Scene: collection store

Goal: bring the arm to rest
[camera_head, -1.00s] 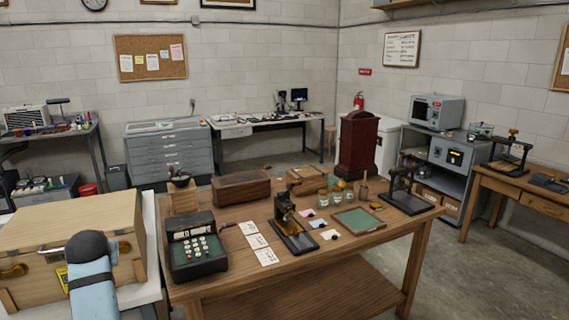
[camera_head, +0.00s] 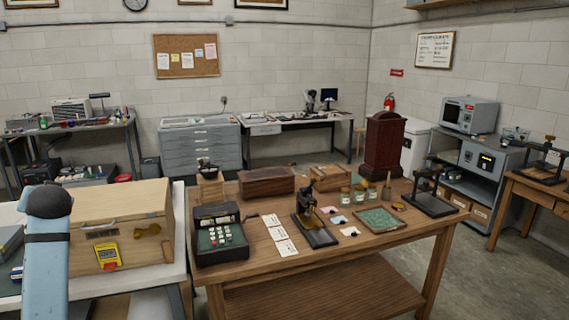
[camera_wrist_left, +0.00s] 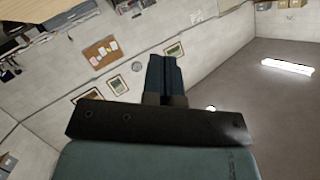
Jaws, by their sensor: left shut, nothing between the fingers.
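My left arm (camera_head: 45,255) rises at the left edge of the head view, a light blue link with a dark rounded end. Its gripper does not show there. In the left wrist view my left gripper (camera_wrist_left: 166,72) shows its dark fingers together, with nothing between them. Behind the fingers are the wall and ceiling, tilted, and the fingers touch nothing. My right gripper is in neither view.
A wooden chest (camera_head: 140,220) with a yellow tag stands on a white table just right of my left arm. A wooden table (camera_head: 330,275) holds an adding machine (camera_head: 219,235), a microscope (camera_head: 312,212), jars and a green tray (camera_head: 378,219). Grey floor shows at right.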

